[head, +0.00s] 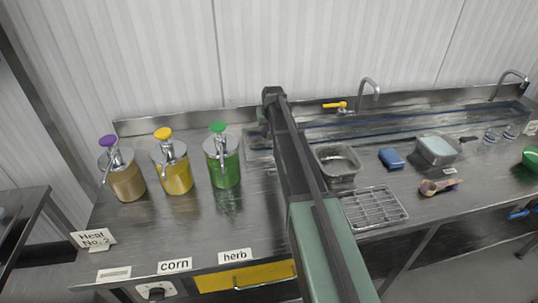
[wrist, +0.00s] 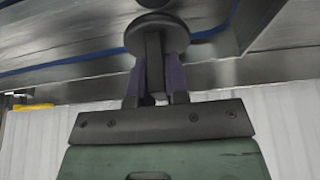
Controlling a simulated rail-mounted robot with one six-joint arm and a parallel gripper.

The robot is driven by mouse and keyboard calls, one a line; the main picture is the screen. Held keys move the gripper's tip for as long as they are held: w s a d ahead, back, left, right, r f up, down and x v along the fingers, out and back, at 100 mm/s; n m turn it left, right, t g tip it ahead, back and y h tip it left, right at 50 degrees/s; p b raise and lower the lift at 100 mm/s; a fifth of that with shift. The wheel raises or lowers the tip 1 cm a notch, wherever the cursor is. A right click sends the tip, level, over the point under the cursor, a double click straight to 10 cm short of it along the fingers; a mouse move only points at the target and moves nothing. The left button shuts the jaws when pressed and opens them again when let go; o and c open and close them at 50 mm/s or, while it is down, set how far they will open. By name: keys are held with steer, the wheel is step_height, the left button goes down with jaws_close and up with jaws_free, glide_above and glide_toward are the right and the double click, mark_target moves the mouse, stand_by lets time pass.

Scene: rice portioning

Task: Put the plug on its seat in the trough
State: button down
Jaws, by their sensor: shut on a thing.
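The plug (wrist: 157,36) is a dark round disc with a narrow grip. My gripper (wrist: 155,78) is shut on that grip between its two purple fingers, with the disc beyond the fingertips. The trough (head: 400,126) is a long steel basin along the back of the counter, with a blue line along it. Part of its steel, with a blue line (wrist: 60,65), shows behind the plug in the wrist view. I cannot tell the gap between plug and trough. The seat is not visible in either view. In the head view my arm hides the plug and most of my gripper.
Three pump jars, brown (head: 127,180), yellow (head: 174,172) and green (head: 222,164), stand left. A steel pan (head: 338,178), wire rack (head: 374,209), blue sponge (head: 391,158) and tub (head: 437,158) are right. A yellow-handled tap (head: 336,105) and a spout (head: 371,84) rise behind the trough.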

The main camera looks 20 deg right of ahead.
steer(key=shift+f+b, duration=2.3)
steer(key=shift+f, duration=0.9)
steer(key=c, duration=1.1)
jaws_free()
steer(key=shift+r, duration=0.1)
steer(key=p+v, duration=1.2)
steer(key=v, duration=0.1)
steer(key=shift+s+a+f+n+g+y+b, duration=0.2)
steer(key=shift+s+a+f+n+g, duration=0.4)
steer(key=shift+s+a, duration=3.65)
steer(key=shift+s+a+f+n+g+y+b, duration=0.3)
steer(key=shift+s+a+g, duration=0.55)
steer(key=shift+s+a, duration=3.4)
steer(key=shift+s+a+f+n+g+b, duration=0.3)
steer(key=shift+s+a+f+g, duration=0.85)
steer(key=shift+s, duration=5.65)
